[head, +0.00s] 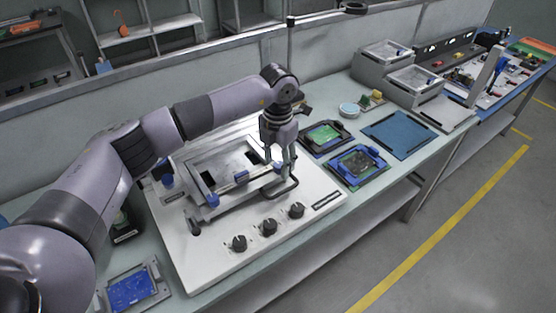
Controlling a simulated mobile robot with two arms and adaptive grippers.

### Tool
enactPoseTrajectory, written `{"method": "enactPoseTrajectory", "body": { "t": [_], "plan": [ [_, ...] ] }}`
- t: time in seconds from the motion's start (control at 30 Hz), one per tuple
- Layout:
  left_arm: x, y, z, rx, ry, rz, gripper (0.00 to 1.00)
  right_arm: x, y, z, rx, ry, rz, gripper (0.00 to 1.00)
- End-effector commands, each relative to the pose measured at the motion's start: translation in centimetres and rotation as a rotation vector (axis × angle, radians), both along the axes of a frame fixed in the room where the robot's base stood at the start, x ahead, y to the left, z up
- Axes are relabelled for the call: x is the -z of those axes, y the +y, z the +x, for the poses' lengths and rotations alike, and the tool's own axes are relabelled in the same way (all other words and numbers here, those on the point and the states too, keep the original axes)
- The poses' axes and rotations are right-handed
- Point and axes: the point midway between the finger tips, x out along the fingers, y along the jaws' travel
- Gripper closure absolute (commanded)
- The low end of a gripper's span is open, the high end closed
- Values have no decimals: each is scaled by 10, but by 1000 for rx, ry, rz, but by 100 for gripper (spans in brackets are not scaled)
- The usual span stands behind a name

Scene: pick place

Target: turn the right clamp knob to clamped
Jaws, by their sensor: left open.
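A white fixture panel (215,263) lies on the bench, with a grey metal frame (190,160) on top of it. Three black knobs stand in a row along its front edge: left (238,243), middle (268,227) and right (296,210). Their markings are too small to read, so I cannot tell which setting the right knob is at. Blue clamp pieces (212,200) sit around the frame. My left gripper (281,166) is open and points down over the frame's right end, behind the right knob and apart from it. My right gripper is not in view.
A dark handle loop (288,188) lies close below my left gripper. To the right are black and blue board holders (357,164), a blue mat (398,134) and grey bins (414,82). A blue board (131,288) lies at the front left. Space above the front knobs is clear.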

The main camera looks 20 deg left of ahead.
Motion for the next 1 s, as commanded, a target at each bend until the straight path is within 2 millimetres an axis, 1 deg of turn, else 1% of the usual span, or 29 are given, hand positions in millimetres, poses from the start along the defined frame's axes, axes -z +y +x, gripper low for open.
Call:
{"method": "enactPoseTrajectory", "body": {
  "t": [0.17,0.4,0.5,0.6,0.77,1.0],
  "plan": [
    [-26,0,1,1,-6,-2,56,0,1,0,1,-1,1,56],
    [-78,0,1,-1,-6,-1,56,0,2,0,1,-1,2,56],
    [-96,0,1,-1,-5,-1,56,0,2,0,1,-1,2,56],
    [-108,0,1,-1,-4,-2,56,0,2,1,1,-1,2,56],
    [-117,0,1,-1,-2,-1,56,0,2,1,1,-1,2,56],
    [-118,0,1,-1,-1,0,56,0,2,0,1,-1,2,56]
  ]
}}
